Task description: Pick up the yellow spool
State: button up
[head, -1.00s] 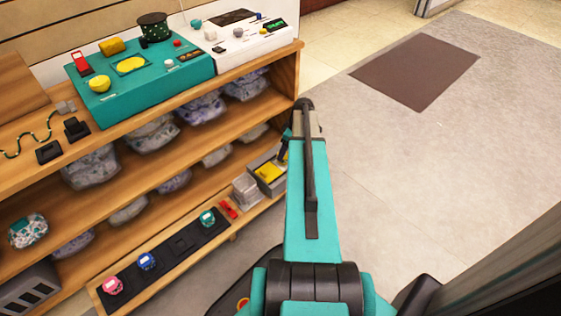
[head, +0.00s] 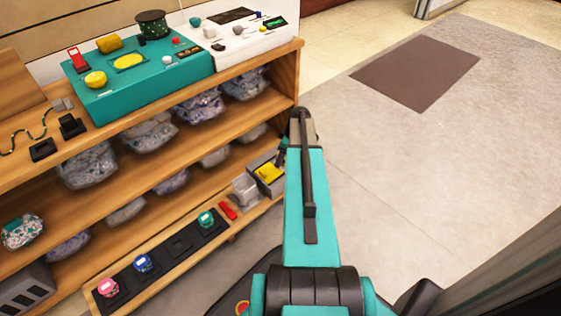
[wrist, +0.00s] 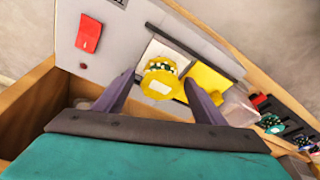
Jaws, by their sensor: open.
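The yellow spool (wrist: 160,82), a round yellow piece with a patterned band and a pale label, sits by a white panel on a grey unit. A yellow panel (wrist: 210,82) is just right of it. My gripper (wrist: 159,75) is open, with one dark finger on each side of the spool. I cannot tell whether either finger touches it. In the head view my arm hides the spool and most of the gripper; the grey unit's yellow part (head: 268,172) shows left of the arm.
A red switch (wrist: 88,33) is on the grey unit. A clear box (head: 244,189) and a red piece (head: 228,210) stand beside it. A black tray (head: 181,246) holds pink, blue and teal spools. Wooden shelves rise left; open floor lies right.

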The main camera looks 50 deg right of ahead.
jog(key=c, duration=1.2)
jog(key=shift+r+p, duration=0.45)
jog(key=shift+r, duration=0.3)
jog(key=v, duration=0.1)
jog(key=p+v, duration=0.1)
jog(key=shift+a+r+p, duration=0.2)
jog(key=shift+r+p, duration=0.1)
jog(key=s+a+p, duration=0.2)
jog(key=s+p, duration=0.1)
jog(key=s, duration=1.2)
jog(key=shift+s+r+p, duration=0.2)
jog(key=shift+r+p, duration=0.2)
jog(key=shift+r, duration=0.1)
